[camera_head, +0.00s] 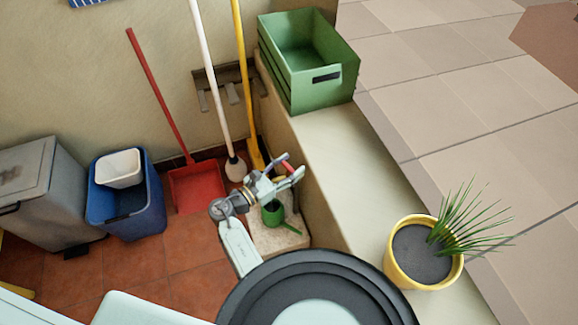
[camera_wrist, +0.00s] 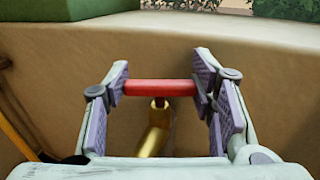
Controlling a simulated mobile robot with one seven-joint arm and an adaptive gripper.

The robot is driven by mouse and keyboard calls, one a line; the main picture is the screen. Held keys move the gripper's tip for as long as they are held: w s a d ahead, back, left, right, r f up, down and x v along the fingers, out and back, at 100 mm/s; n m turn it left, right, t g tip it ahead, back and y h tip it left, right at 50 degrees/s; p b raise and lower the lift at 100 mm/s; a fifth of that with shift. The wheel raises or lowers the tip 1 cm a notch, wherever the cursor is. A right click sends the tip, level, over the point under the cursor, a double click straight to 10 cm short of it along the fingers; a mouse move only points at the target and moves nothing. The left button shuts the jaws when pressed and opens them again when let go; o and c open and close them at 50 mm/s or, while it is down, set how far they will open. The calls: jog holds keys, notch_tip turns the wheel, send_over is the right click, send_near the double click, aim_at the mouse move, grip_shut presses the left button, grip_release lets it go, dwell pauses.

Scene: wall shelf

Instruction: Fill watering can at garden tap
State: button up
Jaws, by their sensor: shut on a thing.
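A red tap handle (camera_wrist: 160,88) crosses between the fingers of my gripper (camera_wrist: 166,92) in the wrist view. The gripper is shut on it, one finger pad at each end of the bar. The brass tap body (camera_wrist: 157,135) shows below the handle, against the tan wall. In the head view my gripper (camera_head: 291,170) is beside the low wall, with a bit of red between its fingers. The green watering can (camera_head: 272,213) stands upright on a pale stone block (camera_head: 285,242) below the gripper. My arm partly covers the view there. Water flow cannot be made out.
A green crate (camera_head: 322,92) and a yellow plant pot (camera_head: 398,268) stand on the ledge (camera_head: 345,150). A blue bin (camera_head: 130,210) and grey bin (camera_head: 45,200) stand left.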

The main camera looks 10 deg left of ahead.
jog(key=m+g+h, duration=0.2)
jog(key=g+h, duration=0.1)
jog(key=shift+w+m, duration=0.1)
jog(key=shift+m, duration=0.3)
jog(key=shift+m+g+h, duration=0.7)
jog(key=shift+g, duration=0.2)
jog(key=o, duration=1.2)
jog(key=shift+c, duration=0.2)
jog(key=v, duration=1.2)
